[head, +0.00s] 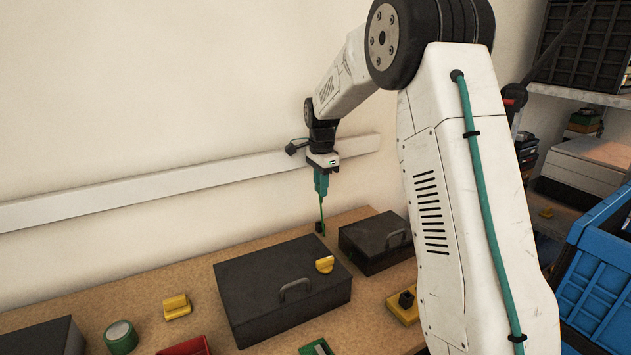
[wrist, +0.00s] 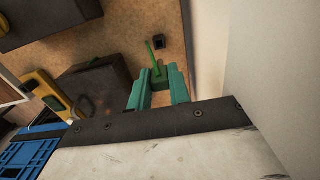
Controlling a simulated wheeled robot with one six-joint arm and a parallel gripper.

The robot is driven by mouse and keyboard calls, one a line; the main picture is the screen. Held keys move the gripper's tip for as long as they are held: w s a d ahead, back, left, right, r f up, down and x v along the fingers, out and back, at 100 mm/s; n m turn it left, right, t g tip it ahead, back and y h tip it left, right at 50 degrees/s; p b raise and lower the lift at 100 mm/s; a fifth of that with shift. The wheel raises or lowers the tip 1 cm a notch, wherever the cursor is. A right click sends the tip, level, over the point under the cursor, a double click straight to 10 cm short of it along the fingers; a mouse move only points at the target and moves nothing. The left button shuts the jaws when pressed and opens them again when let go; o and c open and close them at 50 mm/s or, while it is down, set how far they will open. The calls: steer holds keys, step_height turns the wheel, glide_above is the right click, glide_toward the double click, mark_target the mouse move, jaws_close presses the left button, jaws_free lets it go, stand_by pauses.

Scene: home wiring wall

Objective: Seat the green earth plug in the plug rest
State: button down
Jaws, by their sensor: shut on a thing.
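My gripper (head: 321,186) points down over the bench near the wall, its teal fingers shut on the green earth plug (head: 322,212). In the wrist view the plug (wrist: 157,68) sits between the fingertips (wrist: 158,90), and a thin green length reaches beyond them. A small black block with a dark opening, probably the plug rest (wrist: 160,41), stands on the bench. It shows beside the plug's lower end in the head view (head: 319,227). In the wrist view the plug's far end is left of the block, apart from it. Its height above the bench is unclear.
A large dark case (head: 280,281) and a smaller one (head: 376,243) lie on the bench (head: 145,287). A pale trunking strip (head: 190,179) runs along the wall. A blue crate (head: 598,270) stands at right.

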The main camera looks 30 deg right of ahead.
steer(key=shift+a, duration=0.3)
steer(key=shift+f, duration=2.9)
steer(key=shift+f, duration=1.75)
steer(key=c, duration=1.2)
jaws_free()
step_height(320, 180, up, 8)
steer(key=shift+f, duration=0.1)
